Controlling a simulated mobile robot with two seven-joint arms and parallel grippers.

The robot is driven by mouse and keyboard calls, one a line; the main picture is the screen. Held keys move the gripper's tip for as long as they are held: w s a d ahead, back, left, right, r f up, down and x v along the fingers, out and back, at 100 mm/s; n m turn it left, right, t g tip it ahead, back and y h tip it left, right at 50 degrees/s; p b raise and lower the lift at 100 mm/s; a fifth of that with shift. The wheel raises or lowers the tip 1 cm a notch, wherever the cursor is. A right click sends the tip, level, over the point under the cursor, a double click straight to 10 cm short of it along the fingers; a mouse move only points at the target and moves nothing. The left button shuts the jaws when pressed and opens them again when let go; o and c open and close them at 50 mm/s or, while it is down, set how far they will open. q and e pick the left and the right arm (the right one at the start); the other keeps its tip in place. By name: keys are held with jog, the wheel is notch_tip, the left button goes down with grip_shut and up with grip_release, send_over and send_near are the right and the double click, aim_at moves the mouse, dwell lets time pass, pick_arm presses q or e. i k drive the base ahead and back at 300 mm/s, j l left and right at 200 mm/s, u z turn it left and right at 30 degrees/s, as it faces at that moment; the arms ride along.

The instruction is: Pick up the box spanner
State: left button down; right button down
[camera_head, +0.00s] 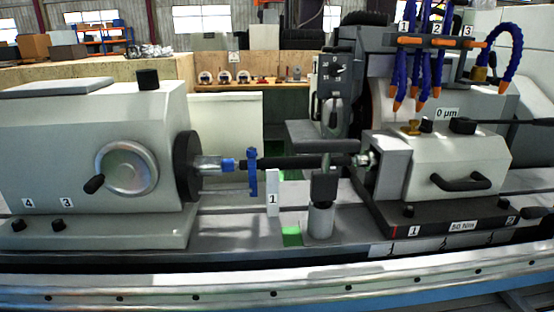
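I cannot make out a box spanner for certain in this view. The cylindrical grinder fills the foreground. On its left is a light grey headstock (85,140) with a handwheel (127,167). On its right is a grey and white housing (455,165) with a black handle. A dark rod (300,161) lies level between the two, with an upright blue piece (253,172) at its left end. Neither of my grippers is in view.
Several blue hoses with orange tips (417,75) hang above the right housing. A wooden bench (255,87) behind holds small items too small to identify. The grinder's front rail (200,290) runs across the bottom. A white plate marked 1 (272,185) stands below the rod.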

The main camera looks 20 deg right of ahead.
aim_at(324, 186)
jog(key=i+j+z, duration=0.15)
jog(key=z, duration=1)
